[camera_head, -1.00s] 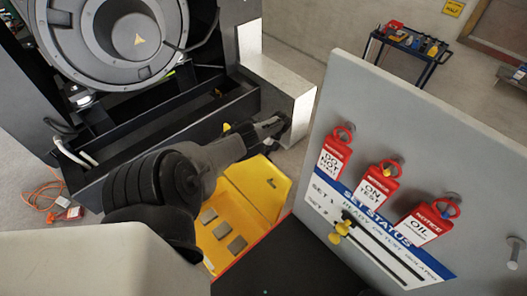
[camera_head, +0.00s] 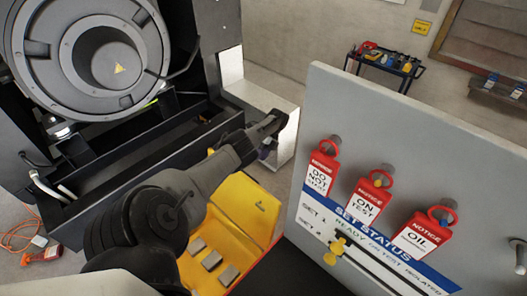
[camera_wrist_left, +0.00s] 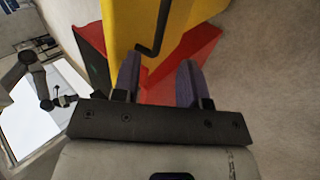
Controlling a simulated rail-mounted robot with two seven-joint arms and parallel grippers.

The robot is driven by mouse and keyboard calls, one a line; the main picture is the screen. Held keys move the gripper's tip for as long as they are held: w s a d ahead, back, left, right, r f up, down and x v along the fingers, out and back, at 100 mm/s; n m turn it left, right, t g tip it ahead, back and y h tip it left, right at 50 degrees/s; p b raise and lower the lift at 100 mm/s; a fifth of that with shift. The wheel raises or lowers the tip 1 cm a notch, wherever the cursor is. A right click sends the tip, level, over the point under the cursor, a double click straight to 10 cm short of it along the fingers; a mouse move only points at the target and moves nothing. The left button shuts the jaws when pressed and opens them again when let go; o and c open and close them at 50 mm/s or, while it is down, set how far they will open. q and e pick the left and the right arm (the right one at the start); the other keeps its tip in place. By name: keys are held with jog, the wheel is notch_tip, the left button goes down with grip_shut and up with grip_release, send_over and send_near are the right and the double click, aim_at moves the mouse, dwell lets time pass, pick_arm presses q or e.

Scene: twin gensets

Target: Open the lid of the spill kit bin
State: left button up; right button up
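A yellow and red bin-like unit stands low in the middle of the head view; its yellow part (camera_head: 240,215) has a raised panel with a small dark mark and several grey pads. Its red edge (camera_head: 262,264) shows beside it. In the left wrist view the yellow part (camera_wrist_left: 190,14) has a black bar handle (camera_wrist_left: 161,25), with a red part (camera_wrist_left: 182,70) below. My left gripper (camera_head: 272,130) is beyond the yellow panel in the head view. In the wrist view its fingers (camera_wrist_left: 158,80) are apart and empty, the handle's bent end just past the tips. My right gripper is not in view.
A grey status board (camera_head: 350,130) with red tags stands close on the right. The black genset frame (camera_head: 130,150) is at left, with a pale panel (camera_head: 287,140) behind my gripper. An orange cable (camera_head: 15,238) lies on the floor. A tool cart (camera_head: 385,62) stands far back.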

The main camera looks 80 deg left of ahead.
pick_arm(q)
jog(key=shift+b+v, duration=0.55)
jog(key=shift+v, duration=1.35)
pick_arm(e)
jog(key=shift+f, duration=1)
pick_arm(q)
jog(key=shift+r, duration=0.1)
jog(key=shift+s, duration=0.1)
